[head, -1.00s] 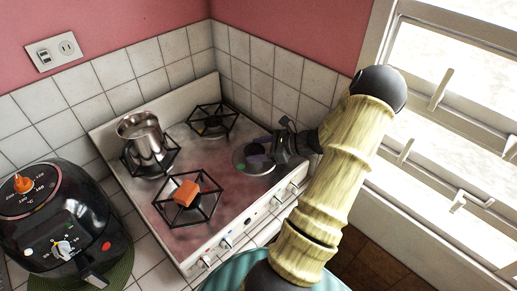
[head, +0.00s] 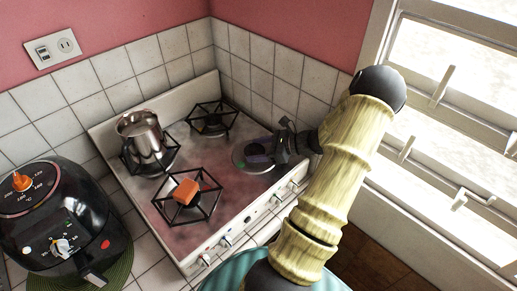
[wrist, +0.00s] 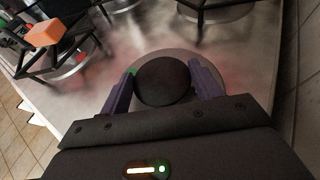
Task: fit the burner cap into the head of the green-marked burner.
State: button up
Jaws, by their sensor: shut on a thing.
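My gripper (wrist: 165,85) is shut on the burner cap (wrist: 163,80), a dark round disc, with one purple finger on each side. The cap is over the front right burner (wrist: 207,60), whose pale round plate shows around it in the wrist view. A small green mark (wrist: 132,71) shows beside the left finger. In the head view my gripper (head: 264,151) reaches in from the right over the same burner (head: 240,158), which has no grate on it. The cap hides the burner head, and I cannot tell whether the cap touches it or is seated.
An orange block (head: 186,192) sits on the front left grate (head: 208,204). A steel pot (head: 142,138) stands on the back left burner. The back right grate (head: 213,118) is empty. A black air fryer (head: 60,220) stands left of the stove. A tiled wall is behind.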

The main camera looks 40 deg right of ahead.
jog(key=shift+f, duration=0.1)
jog(key=o, duration=1.1)
notch_tip(320, 180, up, 10)
jog(key=shift+b, duration=0.9)
jog(key=shift+d+f, duration=0.1)
